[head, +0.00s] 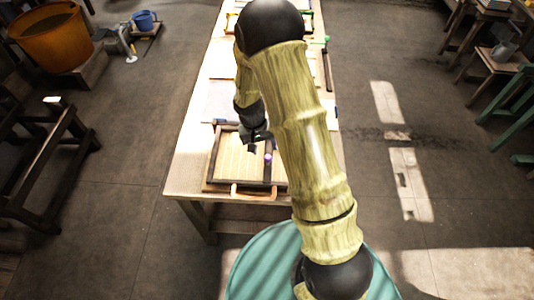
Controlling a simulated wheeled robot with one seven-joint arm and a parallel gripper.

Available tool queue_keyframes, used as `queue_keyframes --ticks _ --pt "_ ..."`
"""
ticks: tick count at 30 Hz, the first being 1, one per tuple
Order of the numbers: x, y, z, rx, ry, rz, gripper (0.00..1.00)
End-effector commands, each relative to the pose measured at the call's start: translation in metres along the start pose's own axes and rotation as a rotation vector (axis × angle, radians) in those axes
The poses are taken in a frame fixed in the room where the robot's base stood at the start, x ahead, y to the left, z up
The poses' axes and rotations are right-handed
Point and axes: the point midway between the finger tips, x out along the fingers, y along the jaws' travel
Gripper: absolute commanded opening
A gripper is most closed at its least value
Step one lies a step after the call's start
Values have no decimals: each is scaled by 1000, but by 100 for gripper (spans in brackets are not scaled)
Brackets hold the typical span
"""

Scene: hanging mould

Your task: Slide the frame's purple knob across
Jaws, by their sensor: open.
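The frame (213,161) lies at the near end of the long table, with dark edges and a pale yellow screen inside. The small purple knob (268,158) sits at the right part of the frame, on or beside a dark bar. My gripper (251,147) is open above the frame, a little up and left of the knob. It looks apart from the knob, though its height is hard to judge. My arm hides the frame's right edge and much of the table behind it.
An orange-brown handle (253,192) lies at the frame's near edge. The long table (185,170) runs away from me, with more frames and pale sheets further back. A dark wooden rack (45,160) stands left. Open floor lies on both sides.

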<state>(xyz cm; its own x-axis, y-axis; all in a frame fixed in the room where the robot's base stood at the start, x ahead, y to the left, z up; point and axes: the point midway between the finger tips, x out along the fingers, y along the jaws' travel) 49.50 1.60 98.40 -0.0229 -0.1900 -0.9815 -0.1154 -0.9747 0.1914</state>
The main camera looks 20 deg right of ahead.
Motion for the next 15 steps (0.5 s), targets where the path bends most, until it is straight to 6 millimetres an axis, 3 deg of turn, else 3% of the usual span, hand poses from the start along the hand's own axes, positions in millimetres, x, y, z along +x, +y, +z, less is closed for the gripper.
queue_keyframes --ticks 9,15 --pt "44 0 0 0 -2 1 50" --pt "58 0 0 -1 0 1 50"
